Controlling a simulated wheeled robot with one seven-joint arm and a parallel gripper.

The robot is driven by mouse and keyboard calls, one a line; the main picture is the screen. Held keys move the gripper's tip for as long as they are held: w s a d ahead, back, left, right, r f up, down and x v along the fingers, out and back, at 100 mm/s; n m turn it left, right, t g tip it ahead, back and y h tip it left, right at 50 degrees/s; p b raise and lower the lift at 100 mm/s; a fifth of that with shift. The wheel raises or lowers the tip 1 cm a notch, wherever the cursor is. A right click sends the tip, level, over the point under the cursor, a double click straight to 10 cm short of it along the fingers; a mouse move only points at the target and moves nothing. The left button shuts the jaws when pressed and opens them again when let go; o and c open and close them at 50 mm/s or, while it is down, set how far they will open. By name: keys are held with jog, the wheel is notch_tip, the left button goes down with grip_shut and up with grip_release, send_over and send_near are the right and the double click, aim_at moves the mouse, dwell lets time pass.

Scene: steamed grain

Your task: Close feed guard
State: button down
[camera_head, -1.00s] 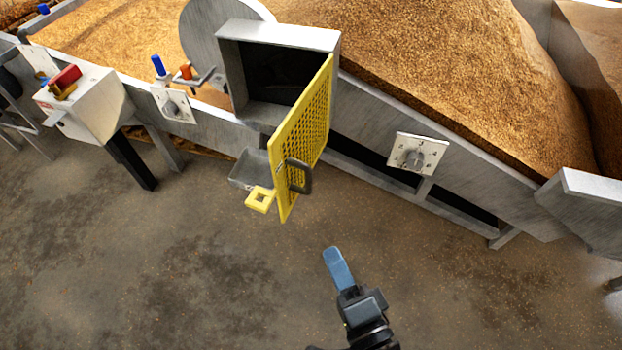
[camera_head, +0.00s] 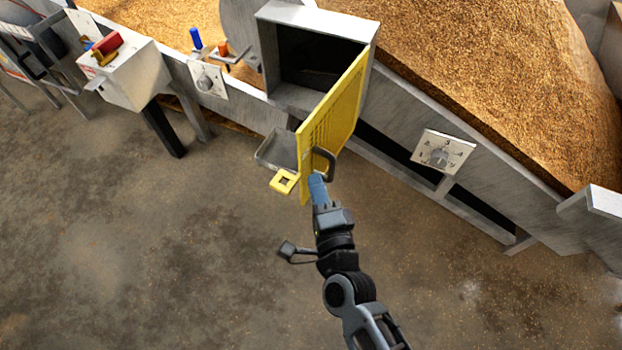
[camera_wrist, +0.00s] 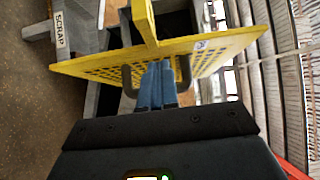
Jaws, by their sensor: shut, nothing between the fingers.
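The yellow perforated feed guard (camera_head: 336,112) stands swung open, hinged at the right side of the grey box opening (camera_head: 318,62). In the wrist view the guard (camera_wrist: 215,50) spans the picture, and the fingertips (camera_wrist: 157,66) lie between the two arms of the handle (camera_wrist: 184,76). I cannot tell whether they touch the guard.
A grey tray (camera_head: 277,150) is below the opening. A white control box (camera_head: 122,75) with a red switch stands at left. A dial plate (camera_head: 442,152) is on the trough wall at right. The floor (camera_head: 190,270) in front is clear.

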jog(key=shift+w+a, duration=0.3)
jog(key=shift+a, duration=0.35)
